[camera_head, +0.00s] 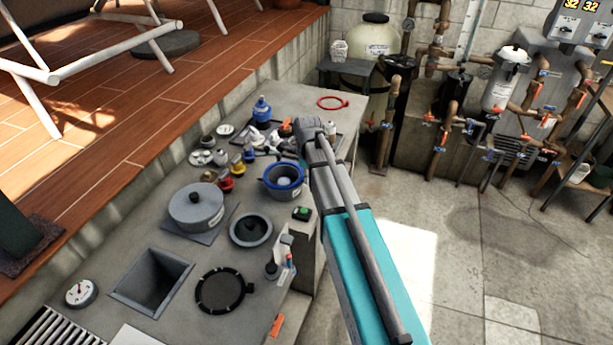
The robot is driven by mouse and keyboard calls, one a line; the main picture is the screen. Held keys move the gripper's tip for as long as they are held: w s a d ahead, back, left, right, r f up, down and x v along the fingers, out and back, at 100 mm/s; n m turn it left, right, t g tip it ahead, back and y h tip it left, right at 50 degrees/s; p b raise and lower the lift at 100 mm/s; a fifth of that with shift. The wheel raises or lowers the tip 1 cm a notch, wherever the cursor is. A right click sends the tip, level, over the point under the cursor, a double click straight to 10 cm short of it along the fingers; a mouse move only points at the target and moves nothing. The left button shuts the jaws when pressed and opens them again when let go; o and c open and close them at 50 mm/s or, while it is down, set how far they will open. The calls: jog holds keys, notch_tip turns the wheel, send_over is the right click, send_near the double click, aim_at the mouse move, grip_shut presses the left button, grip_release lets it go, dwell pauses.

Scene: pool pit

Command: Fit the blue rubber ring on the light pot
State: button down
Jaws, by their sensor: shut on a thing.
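The light pot (284,193) is a round grey pot on the stone counter, with a pale dome (284,183) inside. The blue rubber ring (266,178) shows as a blue band around the pot's top. I cannot tell whether it is seated or just above the rim. My arm reaches in from the lower right and covers the pot's right side. My gripper (300,162) is at the far right edge of the ring, mostly hidden by my arm, and is shut on the ring. Its fingertips are not clear.
A red ring (333,102) lies at the counter's far end. A dark tray, a blue bottle (262,109) and small jars stand behind the pot. A lidded grey pot (196,206), a grey round part (250,230), a black ring (221,290) and a square opening (151,281) are nearer.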

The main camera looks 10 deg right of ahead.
jog(key=shift+f, duration=0.2)
dwell(0.4)
jog(key=shift+c, duration=2.4)
grip_release()
jog(key=shift+o, duration=0.7)
jog(key=shift+s+r, duration=0.1)
jog(key=shift+r, duration=0.05)
jog(key=shift+r+p, duration=2.35)
jog(key=shift+r, duration=0.05)
jog(key=shift+r, duration=0.1)
